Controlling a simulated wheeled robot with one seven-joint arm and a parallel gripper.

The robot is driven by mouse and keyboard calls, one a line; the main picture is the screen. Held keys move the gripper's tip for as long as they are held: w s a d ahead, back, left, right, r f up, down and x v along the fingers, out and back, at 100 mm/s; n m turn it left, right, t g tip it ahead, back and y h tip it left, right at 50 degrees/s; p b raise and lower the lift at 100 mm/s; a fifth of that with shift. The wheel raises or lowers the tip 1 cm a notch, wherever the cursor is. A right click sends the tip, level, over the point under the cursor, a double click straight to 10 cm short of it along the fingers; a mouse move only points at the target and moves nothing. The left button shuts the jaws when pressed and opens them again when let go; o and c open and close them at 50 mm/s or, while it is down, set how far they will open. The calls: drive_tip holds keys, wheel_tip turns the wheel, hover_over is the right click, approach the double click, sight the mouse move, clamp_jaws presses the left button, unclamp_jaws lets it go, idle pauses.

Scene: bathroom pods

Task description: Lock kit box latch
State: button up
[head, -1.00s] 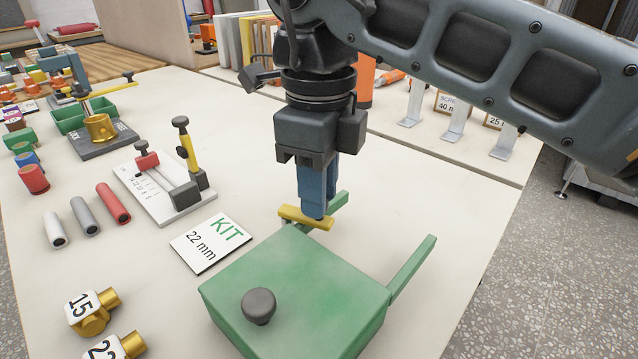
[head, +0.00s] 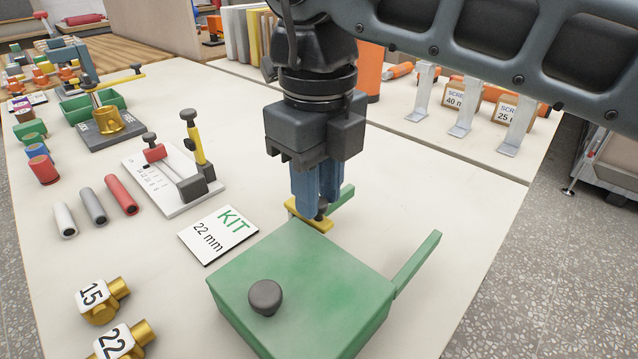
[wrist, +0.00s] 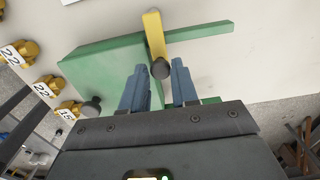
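The green kit box (head: 310,285) stands on the table with its lid down and a dark round knob (head: 265,297) on top. A yellow latch bar (head: 318,224) sits at the box's far edge, by a green arm (head: 341,199). In the wrist view the yellow latch (wrist: 154,35) crosses the green edge, with a dark peg (wrist: 160,69) at its near end. My gripper (head: 320,210) points down over the latch. Its blue fingers are apart, with the peg between their tips (wrist: 159,66); I cannot tell whether they touch it.
A KIT 22 mm card (head: 218,235) lies left of the box. Brass fittings (head: 120,340) lie at the front left. A gauge stand (head: 172,180) and coloured tubes (head: 122,195) are further left. Grey brackets (head: 465,105) stand at the back right. A second green arm (head: 418,262) sticks out right.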

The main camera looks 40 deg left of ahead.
drive_tip(key=o, duration=0.4)
drive_tip(key=shift+c, duration=0.2)
drive_tip(key=shift+r, duration=3.9)
